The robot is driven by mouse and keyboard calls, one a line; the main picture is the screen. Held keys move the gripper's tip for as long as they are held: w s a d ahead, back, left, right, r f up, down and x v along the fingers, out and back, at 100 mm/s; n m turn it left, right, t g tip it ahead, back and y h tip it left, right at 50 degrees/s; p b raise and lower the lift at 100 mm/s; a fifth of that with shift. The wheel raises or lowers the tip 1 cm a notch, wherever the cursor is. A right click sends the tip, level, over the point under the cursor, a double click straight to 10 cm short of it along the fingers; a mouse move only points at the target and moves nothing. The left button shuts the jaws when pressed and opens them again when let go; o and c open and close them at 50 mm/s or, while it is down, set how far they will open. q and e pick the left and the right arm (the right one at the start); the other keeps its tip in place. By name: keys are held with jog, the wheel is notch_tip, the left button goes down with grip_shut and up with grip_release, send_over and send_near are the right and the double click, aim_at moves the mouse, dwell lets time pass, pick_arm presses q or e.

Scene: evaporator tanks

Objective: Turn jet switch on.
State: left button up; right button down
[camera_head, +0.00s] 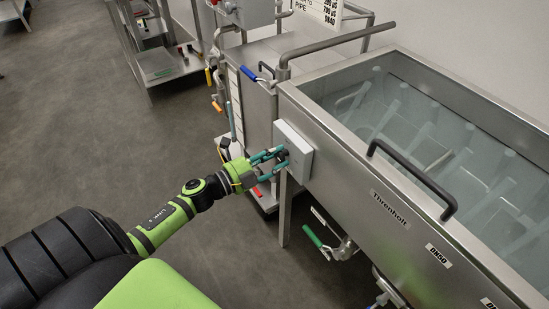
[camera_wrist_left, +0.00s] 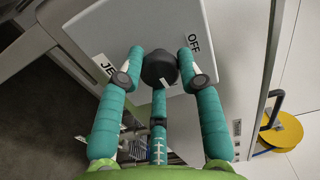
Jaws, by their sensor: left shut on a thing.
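The jet switch is a dark round knob (camera_wrist_left: 159,68) on a pale grey box (camera_wrist_left: 110,30), which is fixed to the side of the steel tank (camera_head: 352,185). In the head view the box (camera_head: 303,152) faces my left gripper (camera_head: 279,158). In the wrist view the green fingers of my left gripper (camera_wrist_left: 160,72) are shut around the knob, with tips on both sides of it. An "OFF" label shows right of the knob, and a partly hidden label starting "JE" shows at left. My right gripper is not in view.
A green-handled valve (camera_head: 314,237) is below. Pipes and a blue-handled valve (camera_head: 249,74) stand behind. Floor at left is clear.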

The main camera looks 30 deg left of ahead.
pick_arm(q)
jog(key=shift+m, duration=0.4)
jog(key=o, duration=1.2)
jog(key=shift+c, duration=0.2)
jog(key=shift+s, duration=0.1)
jog(key=v, duration=1.1)
jog(key=shift+s+a, duration=0.15)
jog(key=shift+s, duration=0.25)
